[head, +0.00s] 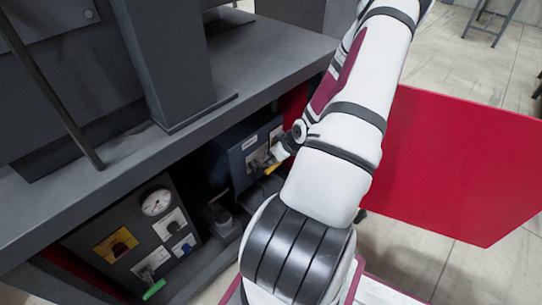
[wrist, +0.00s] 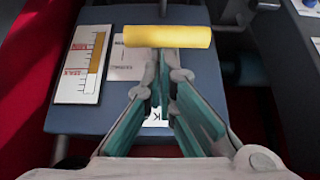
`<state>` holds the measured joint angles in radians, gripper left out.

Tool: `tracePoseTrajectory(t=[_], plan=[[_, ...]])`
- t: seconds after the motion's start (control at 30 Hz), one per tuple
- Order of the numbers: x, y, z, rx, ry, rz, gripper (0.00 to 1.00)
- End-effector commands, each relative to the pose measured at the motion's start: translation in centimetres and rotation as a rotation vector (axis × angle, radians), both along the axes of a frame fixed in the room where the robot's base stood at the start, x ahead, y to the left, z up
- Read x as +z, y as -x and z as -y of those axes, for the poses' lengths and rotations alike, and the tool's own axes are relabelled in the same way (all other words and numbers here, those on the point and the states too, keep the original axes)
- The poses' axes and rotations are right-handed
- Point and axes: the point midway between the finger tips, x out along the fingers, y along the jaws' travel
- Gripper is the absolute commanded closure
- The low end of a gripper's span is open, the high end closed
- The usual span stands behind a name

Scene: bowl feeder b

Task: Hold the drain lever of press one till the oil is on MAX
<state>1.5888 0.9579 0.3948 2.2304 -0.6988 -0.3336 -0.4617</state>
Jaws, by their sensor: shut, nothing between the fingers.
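The yellow drain lever handle (wrist: 168,37) lies crosswise at the top of the wrist view, in front of a blue panel. My gripper (wrist: 163,68) is shut and empty. Its teal fingertips overlap the handle's near edge in the picture; whether they touch it I cannot tell. The oil gauge (wrist: 80,65) is a white plate left of the handle, with red marks and an amber column. The amber ends near red lettering too blurred to read surely. In the head view my gripper (head: 284,148) is at the blue unit (head: 241,152) inside the cabinet.
A second panel (head: 133,225) with a round dial (head: 157,202), a yellow plate and a green-tipped lever (head: 153,289) stands at the lower left. The grey bench top (head: 270,65) overhangs the units. A red door panel (head: 460,160) stands open right of my arm.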

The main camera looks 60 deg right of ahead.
Motion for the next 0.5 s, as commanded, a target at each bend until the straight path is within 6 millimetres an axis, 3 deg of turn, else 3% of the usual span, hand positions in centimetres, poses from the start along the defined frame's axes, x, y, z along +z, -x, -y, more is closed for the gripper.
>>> tracePoseTrajectory(t=[0.5], plan=[[-2.1,2.1,-0.6,-0.007,0.039,0.189,1.00]])
